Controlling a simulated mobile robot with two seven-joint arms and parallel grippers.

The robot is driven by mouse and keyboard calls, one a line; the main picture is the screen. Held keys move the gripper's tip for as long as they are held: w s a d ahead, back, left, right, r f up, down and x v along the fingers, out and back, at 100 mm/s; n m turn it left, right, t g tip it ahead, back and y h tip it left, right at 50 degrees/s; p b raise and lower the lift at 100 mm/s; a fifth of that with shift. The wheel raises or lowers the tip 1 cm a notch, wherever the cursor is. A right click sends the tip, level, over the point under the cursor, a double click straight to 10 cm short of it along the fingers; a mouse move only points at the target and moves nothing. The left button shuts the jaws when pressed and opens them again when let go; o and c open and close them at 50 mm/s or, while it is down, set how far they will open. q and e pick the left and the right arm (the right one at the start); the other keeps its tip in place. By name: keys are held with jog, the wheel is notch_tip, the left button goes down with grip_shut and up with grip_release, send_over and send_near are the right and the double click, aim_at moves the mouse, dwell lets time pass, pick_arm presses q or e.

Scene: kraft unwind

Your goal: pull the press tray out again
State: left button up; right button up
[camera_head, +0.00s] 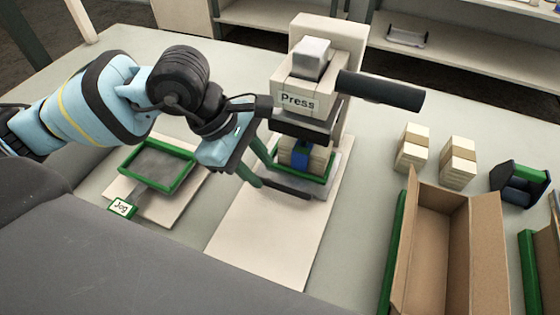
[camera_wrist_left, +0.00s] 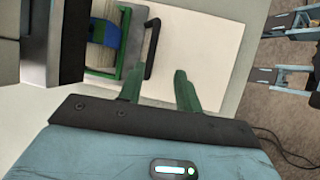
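The press (camera_head: 300,85) stands at the back middle of the table. Its tray (camera_head: 322,180), green-rimmed with a dark handle (camera_head: 287,188) at the front, sits under the press head. A stack of kraft pieces with a blue band (camera_head: 301,158) lies in the tray. My left gripper (camera_head: 256,165) is just left of the handle, its green fingers apart and empty. In the left wrist view the open fingers (camera_wrist_left: 158,88) are close to the black handle (camera_wrist_left: 151,50); I cannot tell whether they touch it. My right gripper is not in view.
A green-framed jog tray (camera_head: 158,166) is at left. The pale board (camera_head: 265,235) before the press is clear.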

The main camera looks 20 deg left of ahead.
aim_at(276, 185)
pick_arm(q)
jog(key=shift+t+y, duration=0.3)
jog(key=shift+w+a+x, duration=0.2)
jog(key=shift+x, duration=1)
jog(key=shift+w+a+x, duration=0.15)
jog(key=shift+x, duration=1)
jog(key=shift+w+a+x, duration=0.2)
jog(key=shift+x, duration=1)
jog(key=shift+f, duration=0.1)
grip_shut()
